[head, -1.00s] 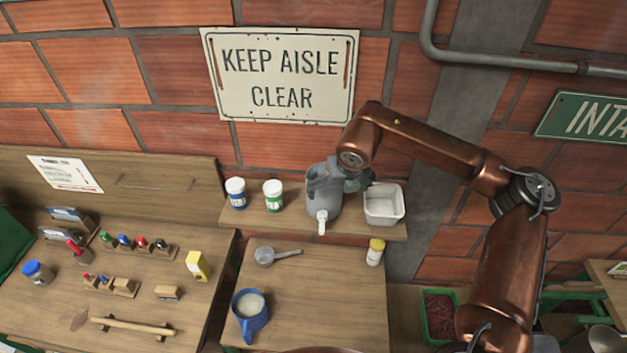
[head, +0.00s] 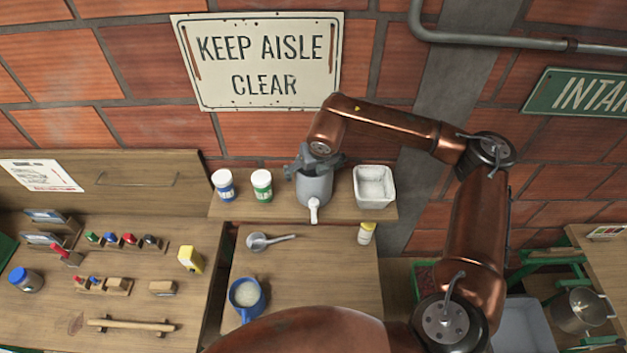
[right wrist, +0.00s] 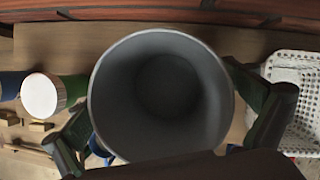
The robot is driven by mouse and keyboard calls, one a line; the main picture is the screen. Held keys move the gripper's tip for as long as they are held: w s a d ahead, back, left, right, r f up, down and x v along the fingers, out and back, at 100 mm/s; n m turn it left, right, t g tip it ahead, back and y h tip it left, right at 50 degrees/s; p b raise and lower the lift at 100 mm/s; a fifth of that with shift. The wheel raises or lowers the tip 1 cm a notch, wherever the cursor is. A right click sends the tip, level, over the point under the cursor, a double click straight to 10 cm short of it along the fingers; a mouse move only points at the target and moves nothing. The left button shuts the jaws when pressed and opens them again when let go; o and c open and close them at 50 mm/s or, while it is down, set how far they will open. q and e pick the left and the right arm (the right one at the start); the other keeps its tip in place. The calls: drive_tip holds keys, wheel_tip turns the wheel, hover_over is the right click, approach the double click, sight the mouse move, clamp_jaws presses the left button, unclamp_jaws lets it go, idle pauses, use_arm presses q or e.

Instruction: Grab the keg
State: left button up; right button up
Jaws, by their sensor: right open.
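The keg is a grey open-topped vessel (head: 315,190) with a white spout at its front, standing upright on the raised wooden shelf. My right gripper (head: 315,168) is above it, pointing down. In the right wrist view the keg's round mouth (right wrist: 160,95) fills the middle, and the open fingers show on either side of its rim. The right gripper is open; I cannot tell whether a finger touches the keg. My left gripper is not in view.
On the shelf (head: 235,211), a blue-labelled jar (head: 225,187) and a green-labelled jar (head: 262,187) stand left of the keg. A white basket (head: 374,187) stands close on its right. Below are a scoop (head: 262,242), a blue mug (head: 247,300) and a small bottle (head: 366,234).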

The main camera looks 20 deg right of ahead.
drive_tip(key=shift+w+f, duration=0.2)
drive_tip(key=shift+f, duration=0.45)
drive_tip(key=shift+d, duration=0.1)
drive_tip(key=shift+c, duration=0.4)
drive_tip(key=c, duration=1.4)
